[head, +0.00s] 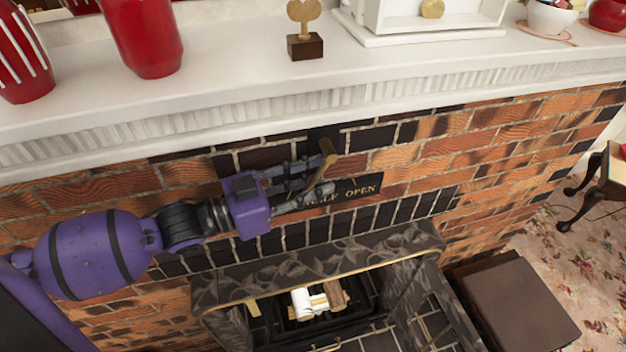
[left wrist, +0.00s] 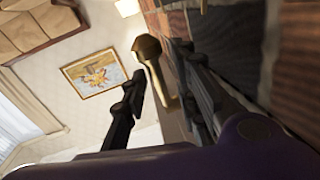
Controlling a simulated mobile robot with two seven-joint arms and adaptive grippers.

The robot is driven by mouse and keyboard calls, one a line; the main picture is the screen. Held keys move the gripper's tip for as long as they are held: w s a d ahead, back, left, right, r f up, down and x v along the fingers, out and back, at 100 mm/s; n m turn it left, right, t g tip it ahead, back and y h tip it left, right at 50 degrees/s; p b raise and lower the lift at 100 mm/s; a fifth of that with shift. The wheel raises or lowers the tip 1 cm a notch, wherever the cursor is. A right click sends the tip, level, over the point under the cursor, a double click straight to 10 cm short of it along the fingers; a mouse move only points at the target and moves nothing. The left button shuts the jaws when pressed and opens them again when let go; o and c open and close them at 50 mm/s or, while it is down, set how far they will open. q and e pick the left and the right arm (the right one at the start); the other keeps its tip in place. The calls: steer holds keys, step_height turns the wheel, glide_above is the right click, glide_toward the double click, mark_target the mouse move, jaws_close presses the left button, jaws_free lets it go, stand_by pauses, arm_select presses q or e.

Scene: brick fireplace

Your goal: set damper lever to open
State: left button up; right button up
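The damper lever (head: 326,152) is a brass arm with a rounded end, on the brick front below the mantel. Behind it a dark plaque (head: 368,188) reads "OPEN" at its right end, with a partly covered "HALF" to the left. The plaque's left part is hidden by my gripper. My left gripper (head: 321,175) reaches in from the left, fingers apart. In the left wrist view the lever (left wrist: 149,60) shows between the two fingers (left wrist: 160,72), with gaps visible; I cannot tell whether either finger touches it. My right gripper is out of view.
The white mantel (head: 230,98) overhangs just above my gripper, carrying red vases (head: 148,35), a small wooden trophy (head: 305,45) and cups. Below is the firebox with its stone surround (head: 300,265) and logs (head: 318,300). A dark box (head: 515,305) stands on the floor at right.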

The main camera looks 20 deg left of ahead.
arm_select(q)
steer(key=c, duration=0.5)
jaws_close()
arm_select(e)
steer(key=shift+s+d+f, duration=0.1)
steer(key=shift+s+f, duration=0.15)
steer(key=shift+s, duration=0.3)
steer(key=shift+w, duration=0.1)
arm_select(q)
steer(key=shift+f, duration=0.15)
